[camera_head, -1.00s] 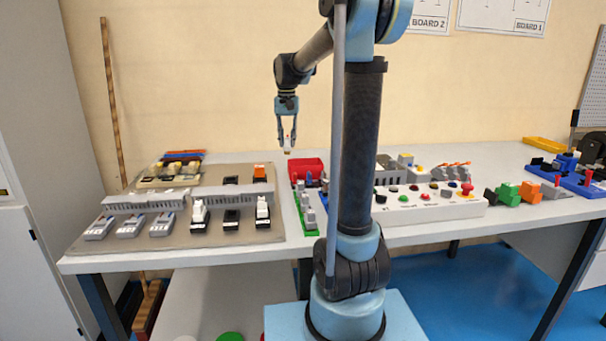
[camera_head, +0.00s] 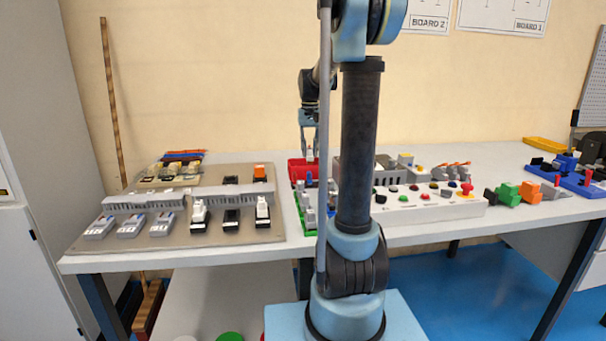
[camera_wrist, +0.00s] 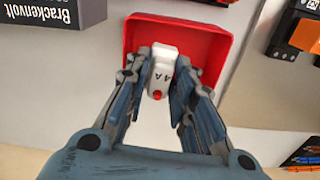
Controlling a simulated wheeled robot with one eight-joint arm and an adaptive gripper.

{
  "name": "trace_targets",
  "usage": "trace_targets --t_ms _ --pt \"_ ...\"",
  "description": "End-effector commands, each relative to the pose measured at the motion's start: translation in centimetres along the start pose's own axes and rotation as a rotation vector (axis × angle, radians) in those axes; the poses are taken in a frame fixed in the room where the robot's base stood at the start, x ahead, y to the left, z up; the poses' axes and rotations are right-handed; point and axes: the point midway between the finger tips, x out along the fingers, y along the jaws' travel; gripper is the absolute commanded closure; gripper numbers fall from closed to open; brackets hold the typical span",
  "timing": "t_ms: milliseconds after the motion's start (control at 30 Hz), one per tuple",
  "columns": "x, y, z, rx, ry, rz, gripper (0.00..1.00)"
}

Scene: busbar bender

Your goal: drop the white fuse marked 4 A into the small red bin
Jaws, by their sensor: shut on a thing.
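The white fuse (camera_wrist: 160,66), marked 4 A with a red tip, is between the fingers of my gripper (camera_wrist: 162,82) in the wrist view. The fingers are shut on it. The small red bin (camera_wrist: 190,32) lies behind and beneath the fuse in that view. In the head view my gripper (camera_head: 310,155) points down over the red bin (camera_head: 298,172), and the fuse (camera_head: 310,154) shows as a small pale spot at the fingertips. The gap between fuse and bin floor is hard to judge.
A grey box labelled Brackenvolt (camera_wrist: 45,12) stands beside the bin. A board with breakers and a grey duct (camera_head: 150,199) is left of the bin. Green-based terminals (camera_head: 306,212) stand in front of it, and a white button box (camera_head: 430,203) is to the right.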

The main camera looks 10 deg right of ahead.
Motion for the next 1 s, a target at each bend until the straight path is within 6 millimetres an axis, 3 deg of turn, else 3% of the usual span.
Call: trace_targets --t_ms 500,533,600,1000 --pt "1.16 -0.11 0.03 -0.001 0.0 0.0 1.0" --pt "1.16 -0.11 0.03 -0.001 0.0 0.0 0.7" --pt "1.16 -0.12 0.03 -0.001 0.0 0.0 0.55" --pt "0.92 -0.14 0.03 -0.001 0.0 0.0 0.54"
